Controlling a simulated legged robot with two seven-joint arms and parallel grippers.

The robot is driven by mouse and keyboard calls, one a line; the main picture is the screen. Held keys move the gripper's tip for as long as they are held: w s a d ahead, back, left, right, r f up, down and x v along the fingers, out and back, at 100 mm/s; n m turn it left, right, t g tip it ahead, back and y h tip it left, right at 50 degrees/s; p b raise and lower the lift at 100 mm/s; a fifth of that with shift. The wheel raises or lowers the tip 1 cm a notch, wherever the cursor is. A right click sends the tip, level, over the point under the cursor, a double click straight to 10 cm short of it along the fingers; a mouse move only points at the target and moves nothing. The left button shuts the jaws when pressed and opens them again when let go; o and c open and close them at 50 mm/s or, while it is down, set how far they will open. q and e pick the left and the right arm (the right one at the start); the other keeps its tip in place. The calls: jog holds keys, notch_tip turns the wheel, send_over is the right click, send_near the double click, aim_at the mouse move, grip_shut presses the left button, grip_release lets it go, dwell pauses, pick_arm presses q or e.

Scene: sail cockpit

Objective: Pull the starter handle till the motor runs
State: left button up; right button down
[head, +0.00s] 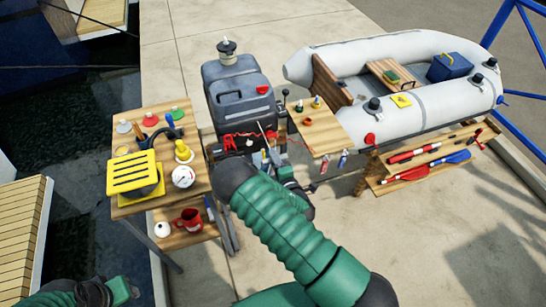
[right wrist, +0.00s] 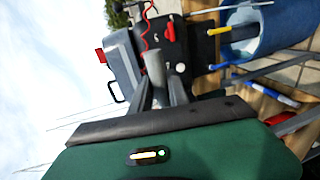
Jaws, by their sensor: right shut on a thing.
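The grey outboard motor (head: 236,88) stands upright at the centre of the head view, with a red cord (head: 245,135) across its lower front. In the right wrist view the motor (right wrist: 122,62) is dark grey, with a red cord (right wrist: 149,32) near it. My right gripper (right wrist: 160,88) is shut on a grey cylindrical grip (right wrist: 155,66), which looks like the starter handle, in front of the motor. My right forearm hides this grip and most of the gripper in the head view. Part of my left arm's end shows at the lower left; its fingers cannot be made out.
A wooden table (head: 128,205) at left holds a yellow slatted box (head: 133,172), a white gauge (head: 183,177) and small tools. A red mug (head: 188,221) is on its lower shelf. A small wooden shelf (head: 322,132) and a grey inflatable boat (head: 440,110) stand at right.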

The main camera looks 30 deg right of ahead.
jog(key=c, duration=1.3)
grip_release()
jog(key=shift+f, duration=0.2)
jog(key=shift+o, duration=0.2)
jog(key=shift+s+r, duration=0.1)
jog(key=b+v, duration=0.1)
jog(key=v, duration=1)
jog(key=shift+s, duration=0.35)
